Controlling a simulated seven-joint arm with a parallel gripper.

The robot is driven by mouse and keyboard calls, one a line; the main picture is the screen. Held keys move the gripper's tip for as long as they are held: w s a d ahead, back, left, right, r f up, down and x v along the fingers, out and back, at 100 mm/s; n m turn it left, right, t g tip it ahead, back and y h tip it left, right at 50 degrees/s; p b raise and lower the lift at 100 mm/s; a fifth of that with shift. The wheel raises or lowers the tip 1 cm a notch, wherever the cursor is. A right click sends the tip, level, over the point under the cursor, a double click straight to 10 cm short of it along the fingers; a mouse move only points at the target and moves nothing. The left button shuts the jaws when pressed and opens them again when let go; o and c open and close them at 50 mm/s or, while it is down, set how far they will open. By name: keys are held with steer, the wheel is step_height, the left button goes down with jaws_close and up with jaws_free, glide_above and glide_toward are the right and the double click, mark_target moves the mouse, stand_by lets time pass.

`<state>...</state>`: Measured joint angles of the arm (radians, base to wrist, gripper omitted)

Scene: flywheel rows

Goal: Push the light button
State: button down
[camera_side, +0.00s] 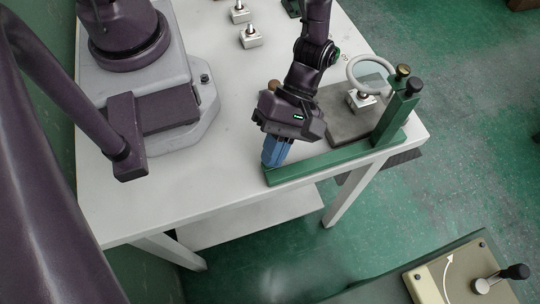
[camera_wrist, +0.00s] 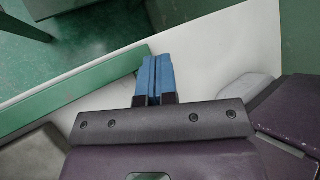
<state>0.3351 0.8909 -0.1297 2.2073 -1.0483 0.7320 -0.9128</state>
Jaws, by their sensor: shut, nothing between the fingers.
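My gripper (camera_side: 273,160) has its blue fingers shut and empty, pointing down over the table beside the left end of a green bar. In the wrist view the blue fingertips (camera_wrist: 155,66) are pressed together above the white tabletop, near the green bar. I cannot tell which part is the light button; no button shows in the wrist view.
The green bar (camera_side: 325,166) runs along the table's front edge. A grey plate (camera_side: 345,119) holds a small white block (camera_side: 355,102) under the ring. White blocks with knobs (camera_side: 251,40) stand at the back. Bare white tabletop (camera_side: 205,175) lies left of my gripper.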

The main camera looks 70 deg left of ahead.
steer(key=shift+f, duration=0.15)
steer(key=shift+f, duration=0.35)
stand_by(0.4)
steer(key=shift+r, duration=0.5)
steer(key=shift+r, duration=3)
